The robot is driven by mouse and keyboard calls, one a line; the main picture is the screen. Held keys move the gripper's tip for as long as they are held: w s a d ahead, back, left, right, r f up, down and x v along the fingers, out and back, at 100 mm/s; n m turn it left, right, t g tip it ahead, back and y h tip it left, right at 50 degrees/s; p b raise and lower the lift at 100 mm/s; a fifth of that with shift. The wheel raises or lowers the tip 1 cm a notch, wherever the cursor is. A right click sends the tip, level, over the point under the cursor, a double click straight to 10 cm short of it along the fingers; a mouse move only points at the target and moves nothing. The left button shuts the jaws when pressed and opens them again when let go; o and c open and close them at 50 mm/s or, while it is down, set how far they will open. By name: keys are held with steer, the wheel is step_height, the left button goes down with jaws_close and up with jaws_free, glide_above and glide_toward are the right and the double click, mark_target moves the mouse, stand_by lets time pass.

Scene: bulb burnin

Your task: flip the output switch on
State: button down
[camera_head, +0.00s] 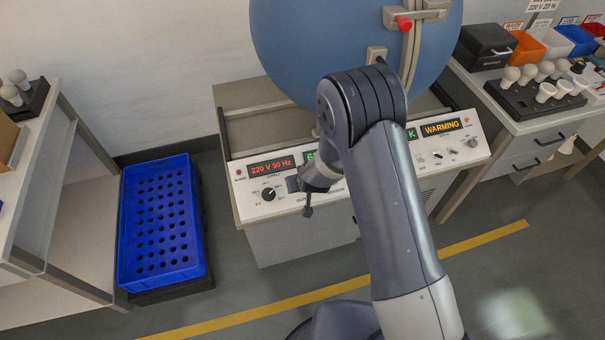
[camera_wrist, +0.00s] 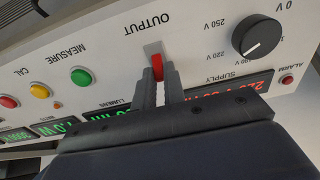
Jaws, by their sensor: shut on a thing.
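The output switch shows in the wrist view as a small red lever (camera_wrist: 157,66) on a pale plate under the label OUTPUT, which appears upside down there. My gripper (camera_wrist: 159,84) has its two narrow fingers closed around the lever. In the head view my gripper (camera_head: 308,207) is at the front panel (camera_head: 440,178) of the console, right of the supply knob (camera_head: 269,194). The switch is hidden behind my gripper in that view. Which way the lever is thrown I cannot tell.
The supply knob (camera_wrist: 256,36) and a red alarm lamp (camera_wrist: 287,80) are beside the switch in the wrist view. Red, yellow and green buttons (camera_wrist: 38,91) are on its other side. The big blue sphere (camera_head: 300,45) stands behind the panel. A blue crate (camera_head: 127,235) is on the floor at left.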

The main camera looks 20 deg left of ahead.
steer(key=shift+p, duration=1.15)
steer(key=c, duration=1.5)
jaws_free()
steer(key=shift+w+a, duration=0.1)
steer(key=p+v, duration=0.2)
steer(key=v, duration=0.8)
steer(key=shift+r, duration=0.45)
steer(key=b+x, duration=0.2)
steer(key=x, duration=0.9)
steer(key=shift+f, duration=0.1)
steer(key=shift+s, duration=0.2)
